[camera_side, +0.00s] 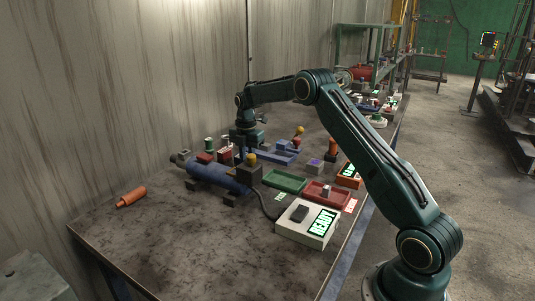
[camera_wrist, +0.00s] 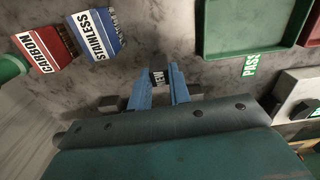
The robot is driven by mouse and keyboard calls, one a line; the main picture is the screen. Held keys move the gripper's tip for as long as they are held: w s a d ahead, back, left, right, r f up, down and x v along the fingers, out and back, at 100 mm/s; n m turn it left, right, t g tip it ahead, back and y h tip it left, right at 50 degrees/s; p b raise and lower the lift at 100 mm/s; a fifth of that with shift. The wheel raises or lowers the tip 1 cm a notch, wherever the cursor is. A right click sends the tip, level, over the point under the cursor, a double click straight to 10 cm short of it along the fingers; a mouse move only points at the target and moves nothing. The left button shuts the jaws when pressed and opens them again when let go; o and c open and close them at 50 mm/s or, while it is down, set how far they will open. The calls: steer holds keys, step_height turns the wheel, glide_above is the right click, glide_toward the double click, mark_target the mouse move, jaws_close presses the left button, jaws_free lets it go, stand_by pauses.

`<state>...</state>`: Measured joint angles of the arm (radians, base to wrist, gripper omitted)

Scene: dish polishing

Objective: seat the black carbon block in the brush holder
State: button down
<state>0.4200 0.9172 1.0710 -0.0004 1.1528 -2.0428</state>
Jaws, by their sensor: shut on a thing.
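My gripper (camera_wrist: 159,82) has blue fingers, shut on a small dark block marked NEW (camera_wrist: 158,76). I take this to be the carbon block. In the side view my gripper (camera_side: 243,151) points down over the bench, behind the blue motor body (camera_side: 215,177) as seen from there; the block cannot be made out there. A dark housing (camera_side: 249,173) stands at the motor's right end. I cannot tell for sure which part is the brush holder, and no seat opening shows clearly.
Boxes lettered CARBON (camera_wrist: 41,53) and STAINLESS (camera_wrist: 95,35) stand close by. A green tray (camera_side: 285,181), a red tray (camera_side: 327,194) and a white box with a lit display (camera_side: 306,222) sit to the right. The front left bench is mostly clear, except an orange-handled tool (camera_side: 131,197).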

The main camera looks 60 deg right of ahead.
step_height(320, 180, up, 18)
steer(key=shift+f, duration=0.2)
stand_by(0.4)
steer(key=shift+a+r, duration=0.1)
stand_by(0.5)
steer(key=s+a+r+m, duration=0.2)
steer(key=a+r+m, duration=0.2)
steer(key=m, duration=0.5)
steer(key=s+a+r+m, duration=0.2)
steer(key=a+r+m, duration=0.2)
steer(key=a+m, duration=0.3)
steer(key=shift+a+m, duration=0.25)
steer(key=shift+m, duration=1.05)
steer(key=shift+f, duration=0.15)
step_height(320, 180, down, 16)
steer(key=shift+r, duration=0.2)
steer(key=shift+f, duration=0.1)
